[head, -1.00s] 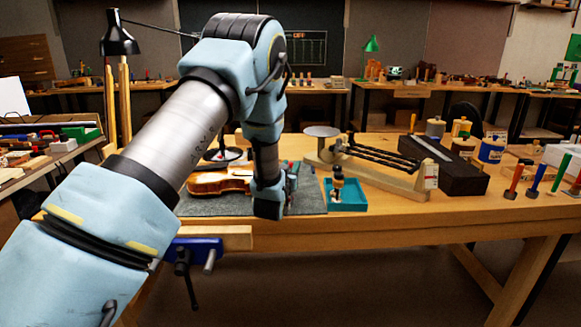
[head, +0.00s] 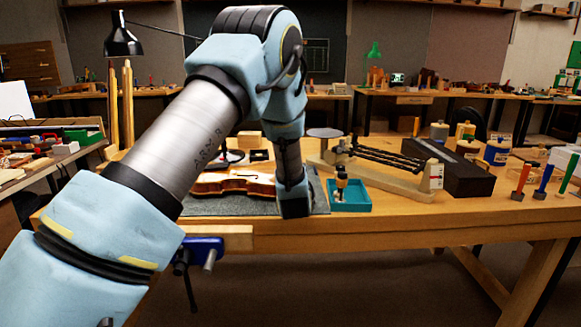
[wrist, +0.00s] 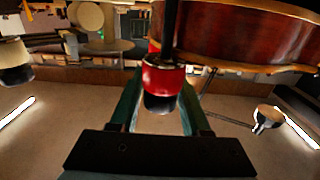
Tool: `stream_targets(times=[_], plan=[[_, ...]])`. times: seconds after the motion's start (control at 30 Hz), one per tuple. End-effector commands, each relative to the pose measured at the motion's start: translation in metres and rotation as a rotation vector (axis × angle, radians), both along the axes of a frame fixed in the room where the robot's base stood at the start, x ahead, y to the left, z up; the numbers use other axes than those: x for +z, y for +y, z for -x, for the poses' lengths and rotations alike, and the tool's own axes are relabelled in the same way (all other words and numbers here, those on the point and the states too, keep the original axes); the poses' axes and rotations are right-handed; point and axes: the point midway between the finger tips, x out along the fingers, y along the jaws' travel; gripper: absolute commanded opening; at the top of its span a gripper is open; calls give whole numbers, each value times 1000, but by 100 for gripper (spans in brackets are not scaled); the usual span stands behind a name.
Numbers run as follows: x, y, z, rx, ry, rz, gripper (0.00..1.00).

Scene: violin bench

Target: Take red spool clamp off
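The violin (head: 235,183) lies on a grey mat on the bench, and its red-brown body also fills the top right of the wrist view (wrist: 245,35). The red spool clamp (wrist: 163,78) sits at the violin's edge, with a dark rod above its red end and a black cap below. My gripper (wrist: 163,92) is open around it, one green finger on each side, with narrow gaps beside the cap. Contact at the very tips is unclear. In the head view, my wrist (head: 294,200) hides the clamp and fingers at the violin's right end.
A teal tray (head: 350,198) holding small items is just right of my wrist. A wooden fixture with black rods (head: 385,165) and a dark box (head: 450,170) stand behind it. A blue vise (head: 203,250) is at the front edge.

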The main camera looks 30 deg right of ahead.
Motion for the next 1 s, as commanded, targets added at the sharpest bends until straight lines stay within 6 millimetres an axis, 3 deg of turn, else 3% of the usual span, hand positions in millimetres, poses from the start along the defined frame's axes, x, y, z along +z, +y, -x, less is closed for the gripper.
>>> stream_targets(times=[0.17,0.47,1.0], plan=[[0,0,0,0,0,0,67],[-1,1,3,-1,0,0,67],[-2,38,85,-2,0,0,67]])
